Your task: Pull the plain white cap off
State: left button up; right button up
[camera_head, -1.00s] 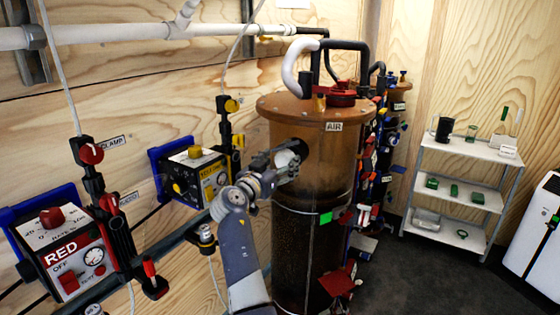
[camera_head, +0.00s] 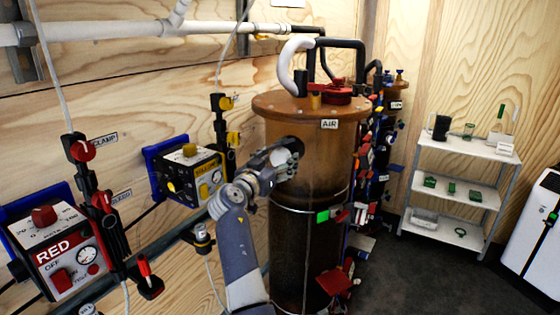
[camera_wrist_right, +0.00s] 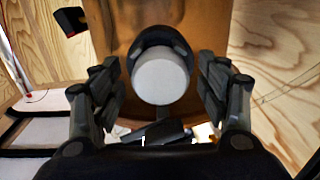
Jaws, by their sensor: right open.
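The plain white cap (camera_wrist_right: 161,80) faces me in the right wrist view, round and smooth, on a dark collar (camera_wrist_right: 158,42) on the side of the brown tank (camera_head: 310,190). My right gripper (camera_head: 290,152) is at the upper side of the tank below the AIR label, and it mostly hides the cap in the head view. In the wrist view the fingers of this gripper (camera_wrist_right: 162,92) are open, one on each side of the cap, with a gap on both sides. My left gripper is not in view.
A yellow control box (camera_head: 190,175) and a red one (camera_head: 60,250) are on the wooden wall at left. Colourful valves (camera_head: 366,150) crowd the tank's right side. A white shelf rack (camera_head: 465,150) stands at the right, with dark floor before it.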

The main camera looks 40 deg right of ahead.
dwell(0.7)
jog(key=shift+b, duration=0.3)
jog(key=c, duration=1.4)
jog(key=shift+c, duration=0.2)
jog(key=shift+a, duration=0.1)
